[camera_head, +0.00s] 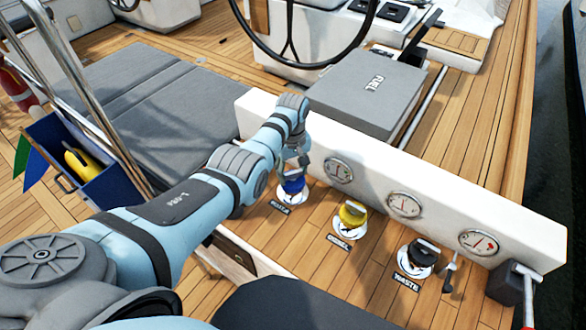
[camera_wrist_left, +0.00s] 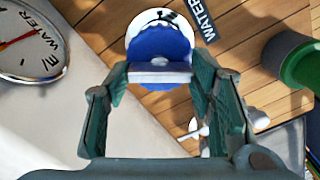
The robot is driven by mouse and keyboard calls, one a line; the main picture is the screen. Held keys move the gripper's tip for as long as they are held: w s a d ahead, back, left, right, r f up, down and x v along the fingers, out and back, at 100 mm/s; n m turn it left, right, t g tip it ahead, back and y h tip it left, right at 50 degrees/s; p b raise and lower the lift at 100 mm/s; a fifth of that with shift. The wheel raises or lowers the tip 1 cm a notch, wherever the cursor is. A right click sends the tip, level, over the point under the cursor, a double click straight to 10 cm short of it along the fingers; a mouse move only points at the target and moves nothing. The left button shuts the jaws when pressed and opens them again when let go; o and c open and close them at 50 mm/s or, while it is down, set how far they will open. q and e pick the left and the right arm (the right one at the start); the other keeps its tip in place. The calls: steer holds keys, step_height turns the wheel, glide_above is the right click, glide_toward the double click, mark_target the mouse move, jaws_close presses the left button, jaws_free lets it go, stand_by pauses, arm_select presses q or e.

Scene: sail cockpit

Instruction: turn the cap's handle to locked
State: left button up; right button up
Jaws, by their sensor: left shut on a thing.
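The blue cap (camera_head: 293,184) sits on a pale round deck plate beside a label at the near side of the white ledge. In the left wrist view the blue cap (camera_wrist_left: 158,42) has a scalloped rim and a raised bar handle (camera_wrist_left: 160,72), next to a "WATER" label. My left gripper (camera_head: 292,166) comes down onto the cap from above. In the wrist view its green-padded fingers (camera_wrist_left: 160,82) stand on both ends of the handle, shut on it. Lock marks on the plate are mostly hidden or too small to read. My right gripper is not in view.
A yellow cap (camera_head: 352,214) and a black cap (camera_head: 418,255) stand to the right along the wooden deck. The white ledge (camera_head: 440,190) with round gauges runs close behind them. A blue bin (camera_head: 70,150) stands at left.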

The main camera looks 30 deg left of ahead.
arm_select(q)
steer(key=m, duration=0.3)
steer(key=shift+m+p, duration=0.3)
steer(key=shift+p, duration=0.1)
steer(key=m, duration=0.3)
steer(key=shift+m, duration=0.3)
steer(key=m, duration=0.4)
steer(key=shift+m+p, duration=0.3)
steer(key=shift+p, duration=0.05)
steer(key=shift+m, duration=1.9)
steer(key=o, duration=1.2)
steer(key=shift+c, duration=0.2)
